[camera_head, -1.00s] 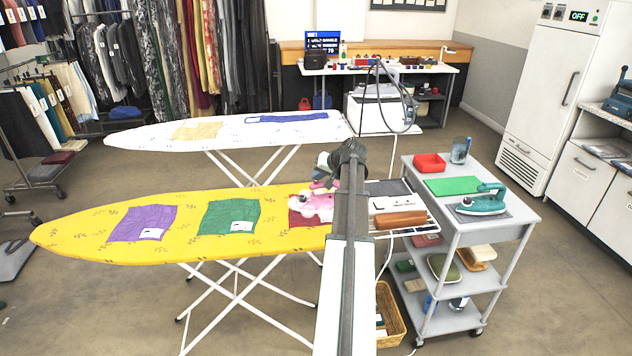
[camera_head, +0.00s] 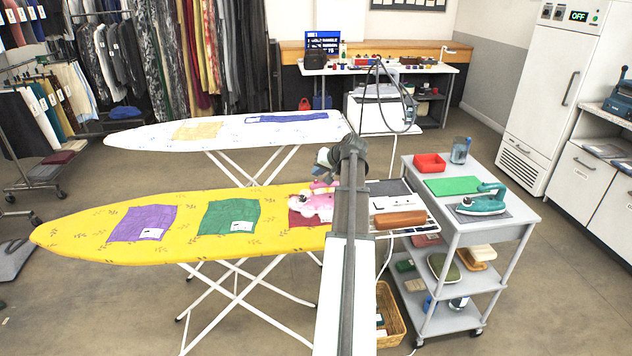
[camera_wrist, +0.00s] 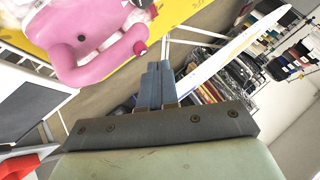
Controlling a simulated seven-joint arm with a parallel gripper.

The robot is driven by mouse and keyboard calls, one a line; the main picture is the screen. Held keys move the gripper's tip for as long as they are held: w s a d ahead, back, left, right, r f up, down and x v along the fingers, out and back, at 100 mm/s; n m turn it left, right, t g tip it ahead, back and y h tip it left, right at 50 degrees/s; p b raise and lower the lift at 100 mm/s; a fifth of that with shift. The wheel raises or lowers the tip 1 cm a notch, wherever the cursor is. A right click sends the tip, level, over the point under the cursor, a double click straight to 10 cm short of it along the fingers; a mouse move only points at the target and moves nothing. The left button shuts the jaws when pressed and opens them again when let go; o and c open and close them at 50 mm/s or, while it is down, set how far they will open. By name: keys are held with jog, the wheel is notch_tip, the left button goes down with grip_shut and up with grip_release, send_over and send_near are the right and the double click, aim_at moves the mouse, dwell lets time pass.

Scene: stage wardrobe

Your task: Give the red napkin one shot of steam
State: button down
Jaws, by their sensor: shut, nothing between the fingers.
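The red napkin (camera_head: 297,218) lies at the right end of the yellow ironing board (camera_head: 75,230), mostly hidden by a pink steam iron and my arm. The pink iron (camera_head: 314,205) is over the napkin; I cannot tell whether it touches it. My gripper (camera_wrist: 158,68) is shut and empty, apart from the handle. In the head view its fingers are largely hidden near the iron.
A purple napkin (camera_head: 143,222) and a green napkin (camera_head: 229,216) lie on the same board. A white board (camera_head: 300,131) stands behind.

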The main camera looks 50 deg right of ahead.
aim_at(318, 183)
jog(key=shift+r, duration=0.1)
notch_tip(318, 183, up, 5)
jog(key=shift+f, duration=0.1)
dwell(0.7)
dwell(0.8)
